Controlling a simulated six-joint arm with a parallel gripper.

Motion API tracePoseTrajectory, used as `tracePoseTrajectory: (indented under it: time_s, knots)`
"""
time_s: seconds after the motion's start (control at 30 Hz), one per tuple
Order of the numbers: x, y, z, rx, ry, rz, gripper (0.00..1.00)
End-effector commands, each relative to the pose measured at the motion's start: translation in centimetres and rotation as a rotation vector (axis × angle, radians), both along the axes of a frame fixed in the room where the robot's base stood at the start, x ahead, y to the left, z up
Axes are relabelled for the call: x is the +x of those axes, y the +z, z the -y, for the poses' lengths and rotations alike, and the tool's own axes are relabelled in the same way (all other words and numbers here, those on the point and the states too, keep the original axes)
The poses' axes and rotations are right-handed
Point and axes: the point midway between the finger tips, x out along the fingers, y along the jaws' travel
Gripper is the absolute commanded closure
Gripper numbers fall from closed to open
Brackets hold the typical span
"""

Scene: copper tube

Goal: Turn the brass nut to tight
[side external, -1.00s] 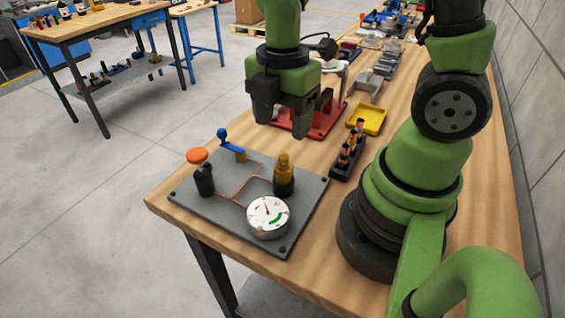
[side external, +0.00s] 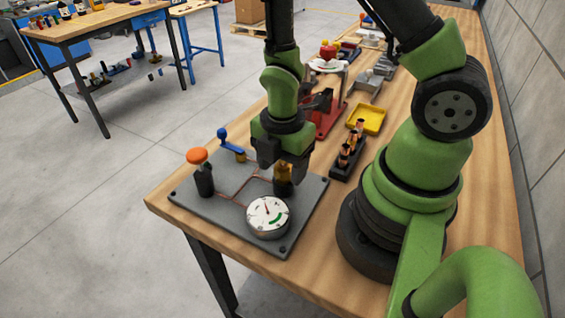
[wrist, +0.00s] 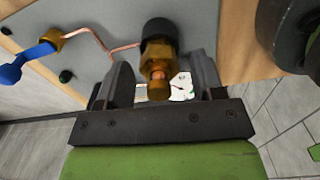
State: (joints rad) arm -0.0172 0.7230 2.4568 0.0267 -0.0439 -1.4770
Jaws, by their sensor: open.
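The brass nut (wrist: 158,55) sits on a fitting with a black base on the grey plate (side external: 188,196). In the wrist view it stands between the two fingers of my gripper (wrist: 160,85), with a gap on each side. In the side view my gripper (side external: 282,172) is lowered over the nut (side external: 283,186) and partly hides it. My gripper is open. A round white gauge (side external: 267,213) with a needle and a green arc is in front of the nut. Thin copper tube (side external: 235,203) runs across the plate.
An orange knob (side external: 197,156) on a black post and a blue lever valve (side external: 230,144) stand on the plate's left and back. A black rack with copper pieces (side external: 348,154) and a yellow tray (side external: 367,119) lie behind to the right.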

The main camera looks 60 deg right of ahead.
Motion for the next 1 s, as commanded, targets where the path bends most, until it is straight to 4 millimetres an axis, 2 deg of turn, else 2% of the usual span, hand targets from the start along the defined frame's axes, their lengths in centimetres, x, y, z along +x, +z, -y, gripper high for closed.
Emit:
tracePoseTrajectory:
  time_s: [0.17, 0.27, 0.4, 0.73, 1.0]
  knots:
    - [0.01, 0.00, 0.00, 0.000, 0.000, 0.000, 0.39]
    - [0.01, 0.01, 0.00, 0.000, 0.000, 0.000, 0.57]
    - [0.01, 0.02, 0.00, 0.000, 0.000, 0.000, 0.88]
    - [0.03, 0.04, 0.00, 0.000, -0.036, 0.000, 0.88]
    - [0.09, 0.05, 0.01, 0.001, -0.192, 0.001, 0.88]
